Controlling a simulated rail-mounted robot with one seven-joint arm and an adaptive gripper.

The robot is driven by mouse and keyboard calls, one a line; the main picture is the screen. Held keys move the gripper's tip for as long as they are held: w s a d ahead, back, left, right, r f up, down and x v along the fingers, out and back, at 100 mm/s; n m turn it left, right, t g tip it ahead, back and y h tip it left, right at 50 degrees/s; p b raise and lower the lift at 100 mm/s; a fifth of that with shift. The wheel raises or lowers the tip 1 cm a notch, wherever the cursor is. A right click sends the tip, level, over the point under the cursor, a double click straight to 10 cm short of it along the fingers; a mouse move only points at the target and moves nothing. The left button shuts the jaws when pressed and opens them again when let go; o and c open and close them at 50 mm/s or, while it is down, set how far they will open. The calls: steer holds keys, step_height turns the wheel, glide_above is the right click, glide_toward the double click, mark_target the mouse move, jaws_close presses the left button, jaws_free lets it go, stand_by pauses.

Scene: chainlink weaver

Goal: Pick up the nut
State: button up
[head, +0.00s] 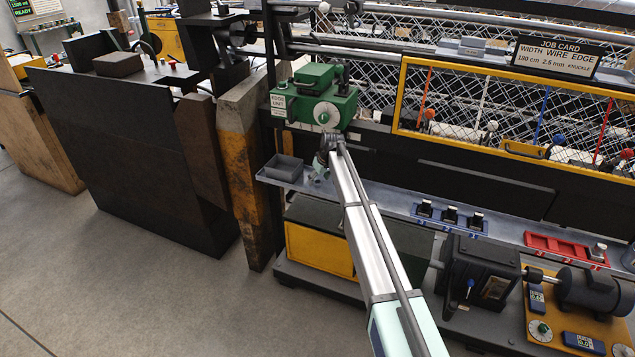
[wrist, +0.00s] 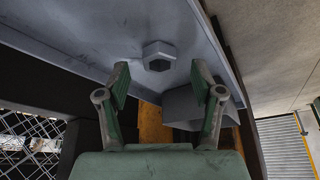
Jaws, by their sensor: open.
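The nut (wrist: 159,55) is a grey hexagonal piece on the pale grey shelf (wrist: 95,35) in the wrist view. My gripper (wrist: 160,68) is open, with one green-padded finger to each side of the nut in the picture. The nut appears centred between the fingertips and just past them; I see no contact. In the head view my gripper (head: 322,166) is over the left end of the shelf (head: 385,198), below the green edge unit (head: 318,98). I cannot make out the nut there.
A grey open bin (head: 284,167) sits on the shelf left of my gripper; it also shows near the right finger in the wrist view (wrist: 182,107). A yellow and rusty post (head: 243,165) stands left of the shelf. Blue (head: 449,217) and red (head: 565,248) holders lie farther right.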

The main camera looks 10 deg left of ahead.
steer(key=shift+x, duration=0.75)
steer(key=c, duration=1.3)
steer(key=shift+r, duration=0.2)
jaws_close()
